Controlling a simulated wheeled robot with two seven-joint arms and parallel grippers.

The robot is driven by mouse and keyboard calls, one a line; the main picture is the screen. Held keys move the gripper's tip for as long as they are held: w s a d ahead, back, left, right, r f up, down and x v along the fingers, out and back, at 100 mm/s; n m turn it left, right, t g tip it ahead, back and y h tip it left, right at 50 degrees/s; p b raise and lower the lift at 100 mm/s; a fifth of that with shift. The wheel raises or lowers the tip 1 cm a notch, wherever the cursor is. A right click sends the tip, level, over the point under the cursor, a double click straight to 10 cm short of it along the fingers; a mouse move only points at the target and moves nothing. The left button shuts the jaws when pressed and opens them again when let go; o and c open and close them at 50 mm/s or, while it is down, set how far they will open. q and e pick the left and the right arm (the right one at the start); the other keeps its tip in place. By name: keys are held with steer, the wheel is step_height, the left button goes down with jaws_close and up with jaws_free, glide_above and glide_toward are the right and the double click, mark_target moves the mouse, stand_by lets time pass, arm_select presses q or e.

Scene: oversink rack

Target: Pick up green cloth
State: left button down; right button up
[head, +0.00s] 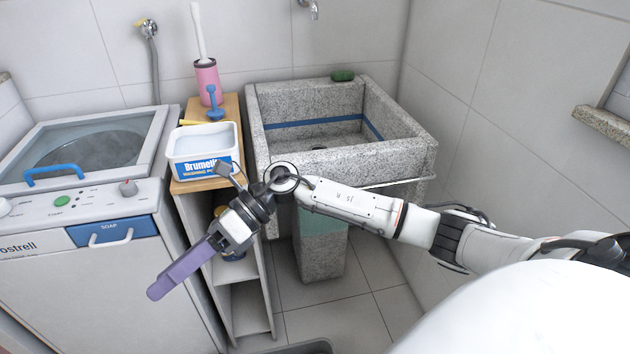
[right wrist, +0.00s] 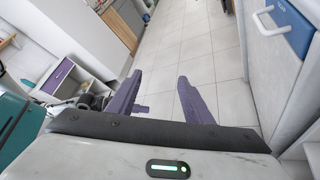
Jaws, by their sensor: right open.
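The green cloth (head: 322,222) hangs at the front of the stone sink, below my right forearm in the head view. Its upper part is hidden behind my arm. My right gripper (head: 157,290) has purple fingers and points down and left, in front of the washing machine, to the left of the cloth and apart from it. In the right wrist view the right gripper (right wrist: 157,95) shows its two fingers spread, with only floor between them. The cloth does not show in that view. My left gripper is not in view.
The stone sink (head: 262,115) has a thin rail (head: 405,182) along its front and a green sponge (head: 342,75) on its back rim. A wooden-topped shelf (head: 185,187) holds a white tub (head: 203,142). The washing machine (head: 110,285) is at left. Floor (head: 365,320) before the sink is clear.

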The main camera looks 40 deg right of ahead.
steer(key=w+d+f+n+h, duration=0.1)
steer(key=w+d+n+h, duration=0.15)
steer(key=d, duration=0.45)
steer(key=w+d+n+h, duration=0.1)
steer(key=d+h, duration=0.3)
steer(key=d, duration=0.3)
steer(key=d+r+h, duration=0.2)
steer(key=d, duration=0.5)
steer(key=s+d+r+h+b, duration=0.1)
steer(key=d+r+h, duration=0.1)
steer(key=d, duration=0.5)
steer(key=d+r+g+h+b, duration=0.1)
steer(key=d+r+h, duration=0.2)
steer(key=d, duration=0.4)
steer(key=shift+s+d+h, duration=0.15)
steer(key=shift+s+h, duration=0.05)
steer(key=shift+h, duration=0.05)
steer(key=f, duration=0.3)
steer(key=shift+s+d+f, duration=0.1)
steer(key=shift+d+f, duration=0.1)
steer(key=shift+f, duration=0.1)
steer(key=shift+s+d+f+b, duration=0.1)
steer(key=shift+f+b, duration=0.2)
steer(key=shift+f, duration=1.25)
steer(key=shift+s+f+b, duration=0.1)
steer(key=shift+f+b, duration=0.15)
steer(key=shift+f, duration=1.3)
jaws_close()
steer(key=shift+r, duration=0.1)
